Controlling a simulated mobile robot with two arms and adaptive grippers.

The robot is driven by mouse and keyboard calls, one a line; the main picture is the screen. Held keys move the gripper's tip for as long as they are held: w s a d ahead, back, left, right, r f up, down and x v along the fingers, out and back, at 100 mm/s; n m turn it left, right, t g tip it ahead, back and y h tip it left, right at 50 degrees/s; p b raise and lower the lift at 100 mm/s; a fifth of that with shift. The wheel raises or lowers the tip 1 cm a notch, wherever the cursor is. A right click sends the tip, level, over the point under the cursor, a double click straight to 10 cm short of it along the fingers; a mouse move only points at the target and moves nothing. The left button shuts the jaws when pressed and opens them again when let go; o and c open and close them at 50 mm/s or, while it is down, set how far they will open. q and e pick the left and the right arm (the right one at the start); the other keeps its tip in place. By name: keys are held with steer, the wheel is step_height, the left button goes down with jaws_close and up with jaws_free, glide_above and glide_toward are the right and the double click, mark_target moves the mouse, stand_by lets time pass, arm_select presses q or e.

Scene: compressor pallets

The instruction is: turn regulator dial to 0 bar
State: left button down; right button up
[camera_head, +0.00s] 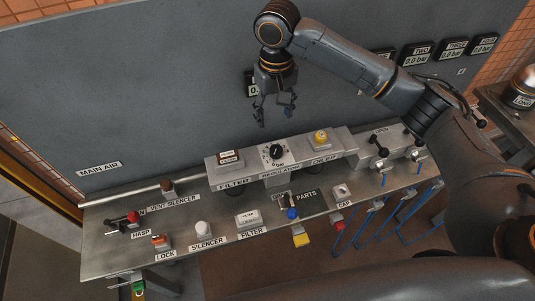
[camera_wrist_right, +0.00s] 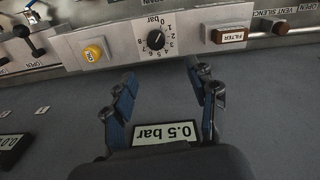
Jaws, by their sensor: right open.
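The regulator dial (camera_head: 276,152) is a black knob on a white scale plate, mounted on the grey regulator unit along the back of the bench. It also shows in the right wrist view (camera_wrist_right: 155,40), upside down, with "0 bar" and numbers around it. The exact pointer reading is too small to tell. My right gripper (camera_head: 277,112) is open and empty, pointing down above and behind the dial, apart from it. In the wrist view its two fingers (camera_wrist_right: 163,80) are spread, with the dial beyond their tips. A display (camera_wrist_right: 165,138) there reads 0.5 bar. My left gripper is not in view.
A yellow button (camera_head: 321,137) and a filter block (camera_head: 228,157) flank the dial. The bench (camera_head: 110,258) carries a hasp, red lock (camera_head: 160,241), silencer (camera_head: 203,229) and valve levers. The grey wall panel (camera_head: 150,90) stands close behind; blue hoses hang at the right.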

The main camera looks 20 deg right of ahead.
steer(key=p, duration=0.1)
glide_above(276, 148)
steer(key=f, duration=0.5)
steer(key=shift+s+d+f, duration=0.15)
steer(key=shift+d+f, duration=0.1)
steer(key=shift+f, duration=0.1)
steer(key=f, duration=0.2)
steer(key=f+p, duration=0.1)
steer(key=f, duration=0.4)
steer(key=shift+a+f+p, duration=0.1)
steer(key=shift+a+p, duration=0.15)
steer(key=shift+p, duration=0.15)
steer(key=shift+f, duration=0.5)
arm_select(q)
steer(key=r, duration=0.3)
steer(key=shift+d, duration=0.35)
arm_select(e)
steer(key=c, duration=1.1)
steer(key=shift+r+n+p, duration=0.15)
steer(key=shift+n+p, duration=0.25)
steer(key=shift+p, duration=0.1)
steer(key=shift+c, duration=0.2)
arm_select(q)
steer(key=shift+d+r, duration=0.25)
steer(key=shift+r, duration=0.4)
arm_select(e)
steer(key=shift+n, duration=0.4)
